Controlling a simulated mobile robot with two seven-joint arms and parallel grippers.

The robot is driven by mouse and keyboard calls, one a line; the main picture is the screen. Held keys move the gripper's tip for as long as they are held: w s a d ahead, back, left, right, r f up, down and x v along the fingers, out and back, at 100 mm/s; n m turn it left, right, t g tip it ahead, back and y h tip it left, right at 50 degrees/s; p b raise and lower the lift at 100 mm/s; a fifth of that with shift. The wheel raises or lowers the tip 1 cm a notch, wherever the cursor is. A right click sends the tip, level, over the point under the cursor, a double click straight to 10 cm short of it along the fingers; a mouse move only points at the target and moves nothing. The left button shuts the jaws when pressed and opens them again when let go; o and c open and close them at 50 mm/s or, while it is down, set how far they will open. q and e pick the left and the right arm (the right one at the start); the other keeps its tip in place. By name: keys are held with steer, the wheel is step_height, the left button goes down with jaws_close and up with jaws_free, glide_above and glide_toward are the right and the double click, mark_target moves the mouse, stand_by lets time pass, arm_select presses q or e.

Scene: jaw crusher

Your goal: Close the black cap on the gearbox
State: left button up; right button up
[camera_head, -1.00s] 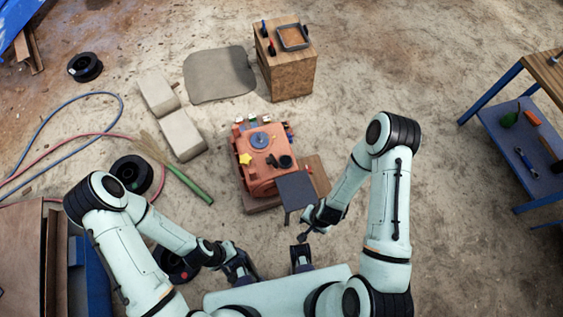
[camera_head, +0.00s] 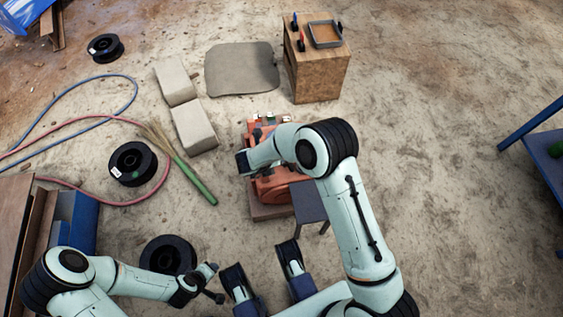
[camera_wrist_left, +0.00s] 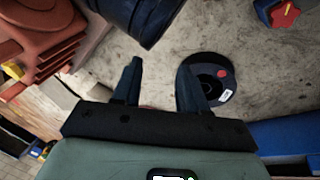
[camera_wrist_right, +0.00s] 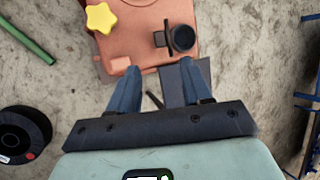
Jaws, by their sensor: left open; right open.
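The orange gearbox (camera_head: 268,190) stands at the middle of the head view, partly hidden by my right arm. In the right wrist view the gearbox top (camera_wrist_right: 135,38) carries a yellow star knob (camera_wrist_right: 101,18) and the black cap fitting (camera_wrist_right: 182,38). The fitting is a round dark cup with a narrow black piece beside it, which looks like the cap standing open. My right gripper (camera_wrist_right: 160,66) is open and empty, its fingertips just short of the fitting in that view, not visibly touching it. My left gripper (camera_wrist_left: 160,66) is open and empty, away from the cap.
A wooden crate (camera_head: 318,75), pale blocks (camera_head: 194,128), a broom (camera_head: 185,165) and black spools (camera_head: 133,164) lie around. A blue-framed table (camera_head: 548,150) stands at right. The floor right of the gearbox is clear.

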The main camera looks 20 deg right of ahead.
mark_target(287, 164)
steer(key=shift+b+x, duration=1.7)
steer(key=shift+x, duration=4.3)
arm_select(q)
step_height(287, 164, down, 6)
steer(key=s+a+g, duration=0.1)
steer(key=s, duration=0.1)
steer(key=shift+s+a+r, duration=0.15)
steer(key=shift+s+a, duration=0.1)
steer(key=shift+a, duration=0.15)
arm_select(e)
steer(key=shift+s, duration=0.1)
jaws_close()
